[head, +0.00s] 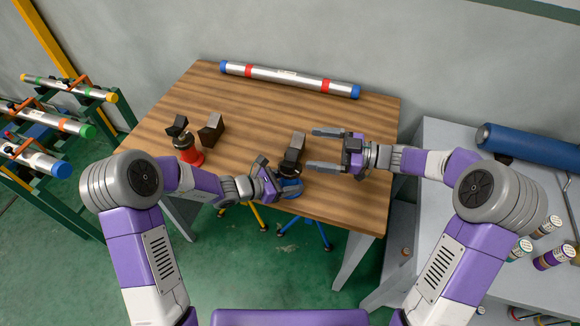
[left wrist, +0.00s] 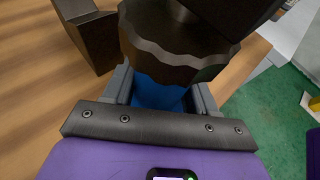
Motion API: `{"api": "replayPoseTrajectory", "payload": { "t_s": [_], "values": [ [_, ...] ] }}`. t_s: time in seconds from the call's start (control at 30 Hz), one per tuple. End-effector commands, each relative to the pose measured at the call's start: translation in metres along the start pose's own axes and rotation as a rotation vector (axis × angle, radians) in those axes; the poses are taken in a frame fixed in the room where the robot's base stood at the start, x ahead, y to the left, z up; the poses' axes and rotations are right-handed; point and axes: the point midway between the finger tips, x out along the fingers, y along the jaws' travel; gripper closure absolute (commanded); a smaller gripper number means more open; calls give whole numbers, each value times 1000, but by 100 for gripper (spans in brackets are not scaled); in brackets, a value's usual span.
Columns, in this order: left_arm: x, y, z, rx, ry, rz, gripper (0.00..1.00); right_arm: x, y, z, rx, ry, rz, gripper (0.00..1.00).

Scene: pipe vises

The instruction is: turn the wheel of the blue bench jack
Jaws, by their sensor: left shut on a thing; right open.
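The blue bench jack (head: 291,188) stands near the front edge of the wooden table. Its dark wheel (head: 289,168) sits above the blue body, with dark jaw blocks (head: 298,143) behind. My left gripper (head: 278,181) is shut on the blue body. In the left wrist view the blue body (left wrist: 158,95) lies between the two fingers, and the scalloped dark wheel (left wrist: 175,55) is just above them. My right gripper (head: 318,149) is open and empty to the right of the jack, its fingers pointing left toward the dark blocks.
A red bench jack (head: 188,152) with dark blocks stands at the table's left. A silver pipe with blue ends (head: 290,78) lies along the back of the wooden table (head: 255,112). A grey side table (head: 450,200) stands to the right.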

Motion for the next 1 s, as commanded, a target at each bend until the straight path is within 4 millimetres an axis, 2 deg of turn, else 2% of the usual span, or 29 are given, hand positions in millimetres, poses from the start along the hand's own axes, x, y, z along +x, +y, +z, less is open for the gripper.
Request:
{"api": "replayPoseTrajectory", "payload": {
  "t_s": [0.2,0.43,0.57,0.8,1.0],
  "values": [
    [0,0,0,0,0,1,100,2,4,1,116,36,-162,5],
    [0,0,0,0,0,1,100,2,2,10,157,36,-210,5],
    [0,0,0,0,0,1,100,2,-2,30,159,36,-209,5],
    [0,0,0,0,0,1,100,4,-10,81,158,38,-208,5],
    [0,0,0,0,-1,1,100,44,-18,78,153,38,-210,5]
  ]
}}
